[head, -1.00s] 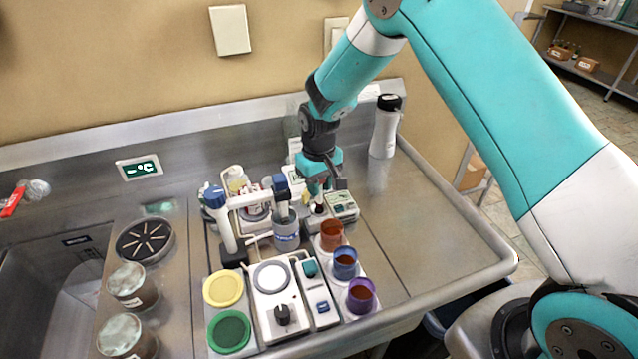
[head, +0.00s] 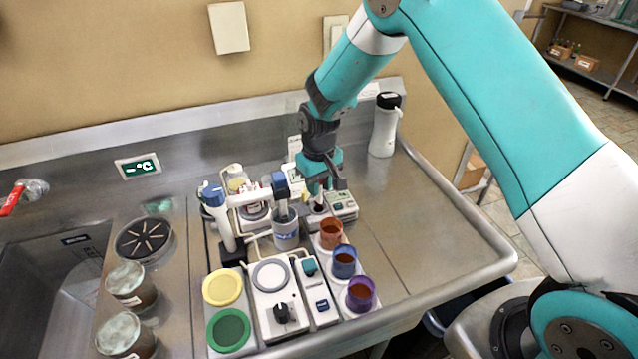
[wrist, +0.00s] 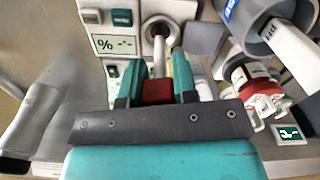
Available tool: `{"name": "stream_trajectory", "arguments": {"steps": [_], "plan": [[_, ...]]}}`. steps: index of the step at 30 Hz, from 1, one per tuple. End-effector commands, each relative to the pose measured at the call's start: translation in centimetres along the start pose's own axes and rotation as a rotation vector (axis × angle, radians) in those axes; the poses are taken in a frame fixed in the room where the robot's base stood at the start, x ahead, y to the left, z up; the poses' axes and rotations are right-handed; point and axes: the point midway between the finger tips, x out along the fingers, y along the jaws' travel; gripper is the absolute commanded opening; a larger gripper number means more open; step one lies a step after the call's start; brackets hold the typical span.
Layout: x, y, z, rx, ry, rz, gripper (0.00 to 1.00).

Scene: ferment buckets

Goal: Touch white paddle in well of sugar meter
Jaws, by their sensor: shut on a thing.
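My gripper (wrist: 157,92) is shut on the red grip (wrist: 157,91) of the white paddle. The paddle's white shaft (wrist: 159,62) points away from my fingers toward the round dark well (wrist: 158,30) of the sugar meter. The sugar meter (wrist: 112,22) is a white box with a screen and a % label. In the wrist view the shaft's far end lines up with the well; I cannot tell whether it touches the inside. In the head view my gripper (head: 319,188) is low over the sugar meter (head: 343,207), hiding most of the paddle.
Orange (head: 331,233), blue (head: 345,262) and purple (head: 361,294) cups stand in a row in front of the meter. A grey cup (head: 286,232) under a stand (head: 225,222) is close on the left. A white bottle (head: 384,127) stands behind right. The counter's right side is clear.

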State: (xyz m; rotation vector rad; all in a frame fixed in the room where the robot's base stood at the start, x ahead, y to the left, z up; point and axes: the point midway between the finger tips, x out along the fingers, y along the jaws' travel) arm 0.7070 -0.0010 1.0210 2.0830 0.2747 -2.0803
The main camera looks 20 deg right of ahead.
Motion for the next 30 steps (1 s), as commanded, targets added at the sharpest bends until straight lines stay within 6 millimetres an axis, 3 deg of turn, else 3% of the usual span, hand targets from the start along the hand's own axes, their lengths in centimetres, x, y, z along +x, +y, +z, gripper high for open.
{"name": "stream_trajectory", "arguments": {"steps": [30], "plan": [[0.68,0.00,-0.01,0.000,0.000,0.000,0.04]]}}
